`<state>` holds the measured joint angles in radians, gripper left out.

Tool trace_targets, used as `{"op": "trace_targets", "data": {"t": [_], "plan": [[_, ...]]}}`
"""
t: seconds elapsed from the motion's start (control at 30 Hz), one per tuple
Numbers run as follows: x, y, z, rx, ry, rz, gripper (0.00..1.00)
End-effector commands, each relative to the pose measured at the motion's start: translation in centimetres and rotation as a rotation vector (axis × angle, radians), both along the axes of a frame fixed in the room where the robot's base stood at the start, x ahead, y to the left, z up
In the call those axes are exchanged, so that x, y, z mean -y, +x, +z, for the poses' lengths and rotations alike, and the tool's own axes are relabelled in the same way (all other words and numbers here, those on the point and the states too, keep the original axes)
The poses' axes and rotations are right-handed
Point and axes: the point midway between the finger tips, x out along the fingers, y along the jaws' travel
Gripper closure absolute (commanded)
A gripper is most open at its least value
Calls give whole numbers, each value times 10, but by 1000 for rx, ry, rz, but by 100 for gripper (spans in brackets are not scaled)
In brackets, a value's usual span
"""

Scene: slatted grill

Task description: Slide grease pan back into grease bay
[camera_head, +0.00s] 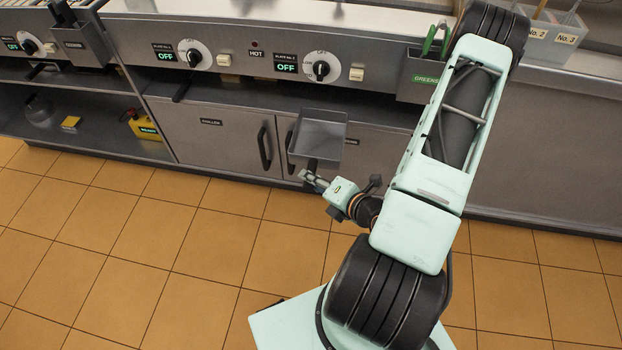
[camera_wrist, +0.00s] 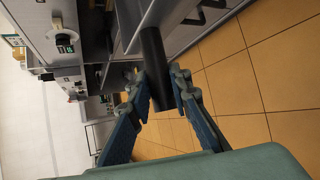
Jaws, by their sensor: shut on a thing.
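The grey, square, shallow grease pan (camera_head: 318,135) is out in front of the cabinet doors, below the right plate's control knob. Its dark handle points toward me. My gripper (camera_head: 308,177) is shut on that handle. In the wrist view the black handle (camera_wrist: 155,58) runs between the two fingers of my gripper (camera_wrist: 160,88), with the pan's grey body (camera_wrist: 150,14) beyond it at the top. A dark recess (camera_head: 265,93) runs under the control panel, behind the pan. It looks like the grease bay, but its exact opening is hard to make out.
Another dark handle (camera_head: 183,88) sticks out under the left plate's knob. Cabinet doors with black handles (camera_head: 265,147) stand below the recess. A green-labelled holder (camera_head: 424,78) hangs right of the panel, close to my arm. The tiled floor (camera_head: 200,240) in front is clear.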

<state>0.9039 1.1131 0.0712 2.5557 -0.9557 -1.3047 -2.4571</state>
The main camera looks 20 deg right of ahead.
Motion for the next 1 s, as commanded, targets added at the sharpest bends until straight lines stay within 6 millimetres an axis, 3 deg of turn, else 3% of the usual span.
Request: {"op": "trace_targets", "data": {"t": [1.0], "plan": [[38,57,-14,8,-4,1,100]]}}
